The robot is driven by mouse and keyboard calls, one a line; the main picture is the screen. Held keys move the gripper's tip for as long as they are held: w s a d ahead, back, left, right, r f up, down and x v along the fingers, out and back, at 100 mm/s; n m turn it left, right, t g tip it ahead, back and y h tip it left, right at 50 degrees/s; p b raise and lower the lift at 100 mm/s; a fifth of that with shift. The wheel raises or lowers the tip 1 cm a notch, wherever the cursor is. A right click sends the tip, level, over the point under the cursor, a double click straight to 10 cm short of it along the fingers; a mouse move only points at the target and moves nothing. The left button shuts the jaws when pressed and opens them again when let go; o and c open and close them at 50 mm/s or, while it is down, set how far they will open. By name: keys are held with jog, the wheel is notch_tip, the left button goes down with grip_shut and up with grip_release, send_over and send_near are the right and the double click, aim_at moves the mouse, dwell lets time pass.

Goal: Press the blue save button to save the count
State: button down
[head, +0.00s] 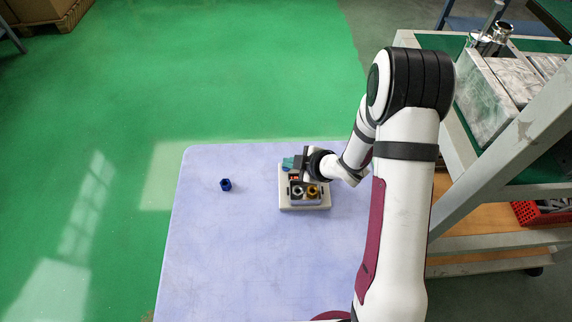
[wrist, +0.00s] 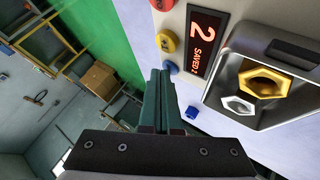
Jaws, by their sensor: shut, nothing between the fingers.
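The blue save button (wrist: 173,68) is at the end of a row of buttons on the counter box (head: 305,207), partly hidden by my fingers. My gripper (wrist: 160,73) is shut and empty, its teal fingertips right beside the blue button in the wrist view. I cannot tell whether they touch it. In the head view my gripper (head: 288,163) is at the box's far left corner and hides the buttons. The display (wrist: 203,42) shows a large 2 and "SAVED 2".
A yellow-orange button (wrist: 166,40) and a red button (wrist: 162,4) share the row. A gold nut (wrist: 265,82) and a silver nut (wrist: 238,104) lie in the box's tray. A blue nut (head: 225,184) lies on the pale table (head: 240,260), left of the box. A cart stands right.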

jog(key=shift+r, duration=0.8)
jog(key=shift+r, duration=2.5)
